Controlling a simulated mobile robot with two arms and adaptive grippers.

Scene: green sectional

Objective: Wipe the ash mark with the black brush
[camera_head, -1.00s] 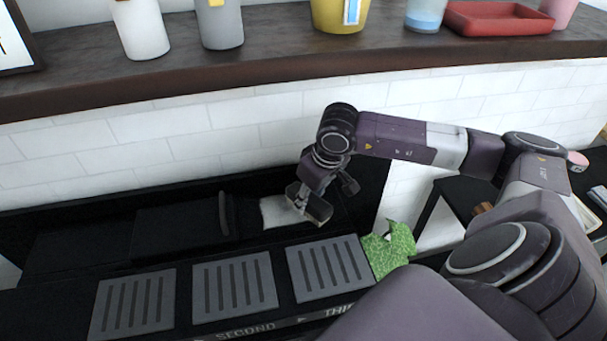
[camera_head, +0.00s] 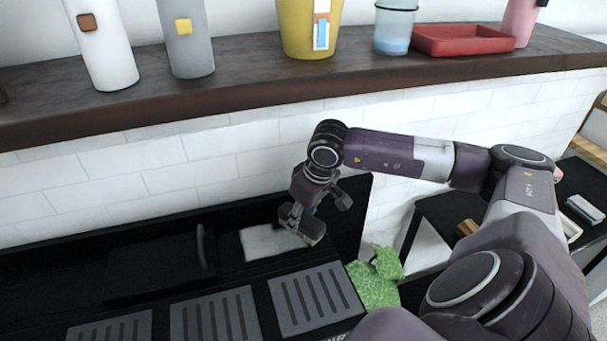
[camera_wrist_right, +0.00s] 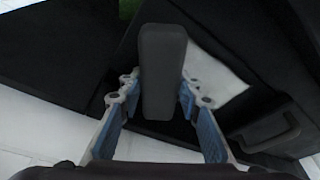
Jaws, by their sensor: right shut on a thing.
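The black brush (camera_wrist_right: 163,70) is a dark, rounded block between the blue-padded fingers of my right gripper (camera_head: 302,222) in the right wrist view. That gripper is shut on it. The ash mark (camera_head: 262,242) is a pale grey-white patch on the black surface below the shelf. It also shows in the right wrist view (camera_wrist_right: 215,82), beside and behind the brush. My right gripper is over the right end of the mark and hides part of it. I cannot tell whether the brush touches the surface. My left gripper is not in view.
Grey slotted panels (camera_head: 316,298) lie in front of the mark. A green patterned cloth (camera_head: 376,280) is to the right. A dark raised panel with a handle (camera_head: 203,248) is to the left. Above, a shelf (camera_head: 250,92) holds bottles, a yellow pot (camera_head: 300,28) and a red tray (camera_head: 462,40).

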